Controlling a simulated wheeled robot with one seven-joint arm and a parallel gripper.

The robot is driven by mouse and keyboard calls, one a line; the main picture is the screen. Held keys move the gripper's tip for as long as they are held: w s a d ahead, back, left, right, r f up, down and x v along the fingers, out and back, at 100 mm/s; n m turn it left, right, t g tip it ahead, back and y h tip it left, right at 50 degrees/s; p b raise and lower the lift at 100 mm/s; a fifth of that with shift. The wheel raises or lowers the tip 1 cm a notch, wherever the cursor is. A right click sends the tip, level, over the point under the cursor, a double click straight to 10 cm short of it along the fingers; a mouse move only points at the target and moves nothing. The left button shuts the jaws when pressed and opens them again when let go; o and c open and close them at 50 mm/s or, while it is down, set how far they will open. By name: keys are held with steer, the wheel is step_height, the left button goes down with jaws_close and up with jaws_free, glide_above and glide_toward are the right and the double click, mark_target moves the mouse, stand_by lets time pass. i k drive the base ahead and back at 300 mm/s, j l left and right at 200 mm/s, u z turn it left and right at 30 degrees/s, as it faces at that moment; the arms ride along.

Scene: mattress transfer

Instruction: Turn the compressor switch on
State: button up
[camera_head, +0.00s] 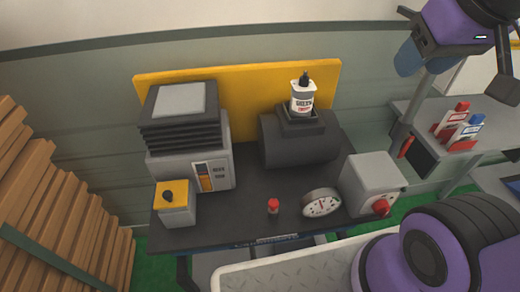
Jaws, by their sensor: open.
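A dark workbench (235,213) carries the machine parts. A grey box with a yellow top and a black knob (173,204) stands at its front left. A grey box with a red knob (371,184) stands at its front right. I cannot tell which of these is the compressor switch, nor whether it is on. A round white gauge (321,203) and a small red-capped part (273,206) sit between them. A dark cylindrical tank (298,152) lies behind. My gripper (456,72) is at the upper right, partly cut off, open, and well apart from the bench things.
A grey ribbed unit (190,165) stands at the back left, and a labelled bottle (302,98) on the tank. A yellow panel (237,92) backs the bench. Stacked planks (55,190) are at left. A side shelf (425,120) holds red and blue items.

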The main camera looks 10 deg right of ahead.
mark_target(381, 208)
steer(key=k+j+z, duration=0.1)
steer(key=k+j, duration=0.5)
steer(key=k, duration=0.65)
steer(key=z, duration=0.05)
